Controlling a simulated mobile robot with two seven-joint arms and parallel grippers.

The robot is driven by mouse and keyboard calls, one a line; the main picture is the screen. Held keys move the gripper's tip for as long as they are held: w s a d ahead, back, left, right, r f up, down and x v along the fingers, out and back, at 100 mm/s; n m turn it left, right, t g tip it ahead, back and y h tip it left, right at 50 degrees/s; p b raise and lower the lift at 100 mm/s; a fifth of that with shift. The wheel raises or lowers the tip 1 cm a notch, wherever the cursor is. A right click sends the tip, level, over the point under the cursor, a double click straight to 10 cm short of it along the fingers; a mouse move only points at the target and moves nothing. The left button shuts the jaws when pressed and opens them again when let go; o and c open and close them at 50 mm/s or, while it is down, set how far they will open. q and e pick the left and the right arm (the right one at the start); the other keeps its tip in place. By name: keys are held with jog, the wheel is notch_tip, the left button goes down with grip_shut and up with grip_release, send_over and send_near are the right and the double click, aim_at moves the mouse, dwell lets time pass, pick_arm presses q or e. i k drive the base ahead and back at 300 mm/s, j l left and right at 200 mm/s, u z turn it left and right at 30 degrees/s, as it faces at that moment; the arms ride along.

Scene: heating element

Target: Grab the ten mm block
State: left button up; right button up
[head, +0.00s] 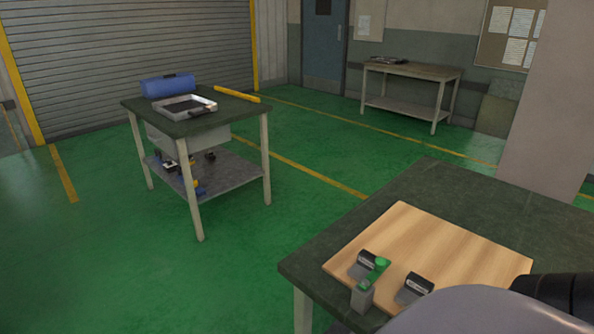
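Two small blocks with dark, white-lettered labels sit on a light wooden board (450,245) at the lower right. One is the left block (367,260), the other the right block (414,287). The lettering is too small to read, so I cannot tell which is the ten mm block. A grey upright piece with a green top (375,272) stands at the board's front edge and partly covers the left block. Neither of my grippers shows. A grey and black part of my own body fills the lower right corner and hides part of the board's front.
The board lies on a dark-topped table (440,185). Another table (150,110) at the left holds a blue case (168,85), a metal tray (185,107) and a yellow bar (237,94). A bench (410,70) stands at the back. Green floor between them is clear.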

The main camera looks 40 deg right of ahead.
aim_at(365, 265)
jog(key=i, duration=0.75)
jog(key=i+z, duration=0.15)
jog(key=i, duration=0.6)
jog(key=i+j, duration=0.2)
jog(key=i, duration=0.55)
jog(key=z, duration=3.8)
